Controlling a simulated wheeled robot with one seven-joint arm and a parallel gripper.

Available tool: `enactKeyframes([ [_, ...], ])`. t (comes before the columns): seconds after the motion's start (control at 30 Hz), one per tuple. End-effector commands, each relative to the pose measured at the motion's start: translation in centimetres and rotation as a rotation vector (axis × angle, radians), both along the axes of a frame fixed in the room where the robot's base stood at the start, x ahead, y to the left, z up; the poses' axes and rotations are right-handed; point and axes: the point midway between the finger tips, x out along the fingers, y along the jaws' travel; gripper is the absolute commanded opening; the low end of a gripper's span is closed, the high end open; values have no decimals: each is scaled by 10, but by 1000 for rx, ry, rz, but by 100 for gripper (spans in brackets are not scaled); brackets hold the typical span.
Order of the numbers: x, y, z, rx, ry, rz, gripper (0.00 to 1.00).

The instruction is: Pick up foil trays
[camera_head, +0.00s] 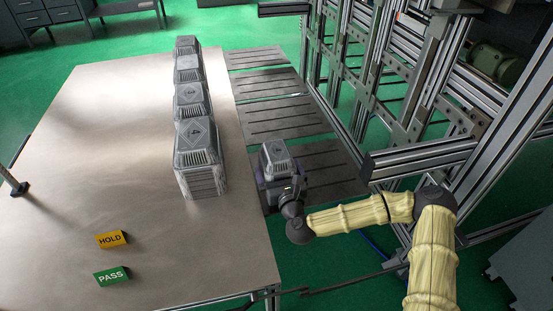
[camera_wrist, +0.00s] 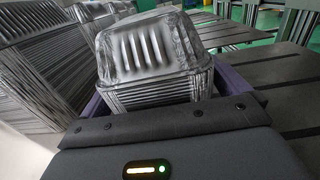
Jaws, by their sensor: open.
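A small stack of silvery foil trays (camera_head: 278,156) is at my gripper (camera_head: 276,178), over or on the nearest dark slotted plate, right of the table. In the wrist view this stack (camera_wrist: 150,55) fills the middle, its ribbed top face showing. Purple finger parts of my gripper (camera_wrist: 165,92) show on both sides of it. The jaws are open around the stack. Their tips are hidden, as is the stack's underside. More foil tray stacks stand in a row along the table's right side; the nearest stack (camera_head: 198,160) is tall, and a farther one (camera_head: 191,100) stands behind it.
The beige table (camera_head: 100,130) is largely clear on its left. A yellow HOLD block (camera_head: 112,239) and a green PASS block (camera_head: 111,274) stand near its front. Slotted plates (camera_head: 265,83) lie right of the table. A metal frame (camera_head: 385,120) rises close to the arm's right.

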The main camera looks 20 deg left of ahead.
Motion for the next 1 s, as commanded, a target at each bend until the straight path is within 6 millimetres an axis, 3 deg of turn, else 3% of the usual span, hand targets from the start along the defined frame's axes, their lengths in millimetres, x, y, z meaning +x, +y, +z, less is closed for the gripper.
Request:
enactKeyframes([
  [0.33, 0, 0, 0, -1, -1, 0, 100],
  [0.57, -1, 0, 0, -1, -1, 1, 57],
  [0.83, -1, 2, 3, 0, -2, 3, 57],
  [1.0, -1, 1, 17, 0, -2, 3, 57],
])
